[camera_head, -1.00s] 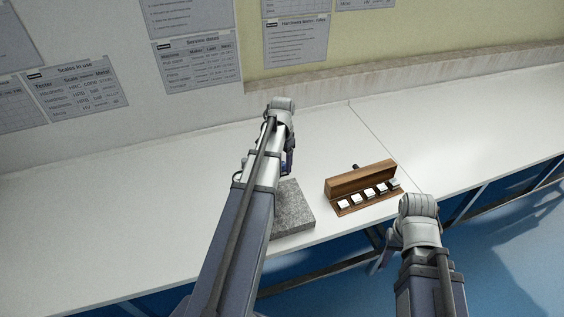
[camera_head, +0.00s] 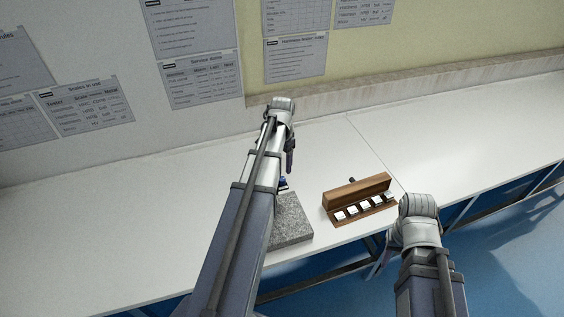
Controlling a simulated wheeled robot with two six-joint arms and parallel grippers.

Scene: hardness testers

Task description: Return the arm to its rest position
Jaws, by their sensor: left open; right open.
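My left arm reaches from the bottom over the bench, and my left gripper (camera_head: 288,165) hangs above the bench just behind the grey stone slab (camera_head: 291,222). Its fingers are mostly hidden behind the arm; it is open. A small blue thing shows beside the arm at the slab's back edge, too small to tell. My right gripper (camera_head: 378,264) is open, mostly hidden behind its arm, low at the bench's front edge, right of the slab.
An open wooden case (camera_head: 357,194) with several white-topped blocks stands on the white bench (camera_head: 130,225), right of the slab. A wall with printed sheets (camera_head: 205,80) runs behind. The bench's left and far right parts are clear.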

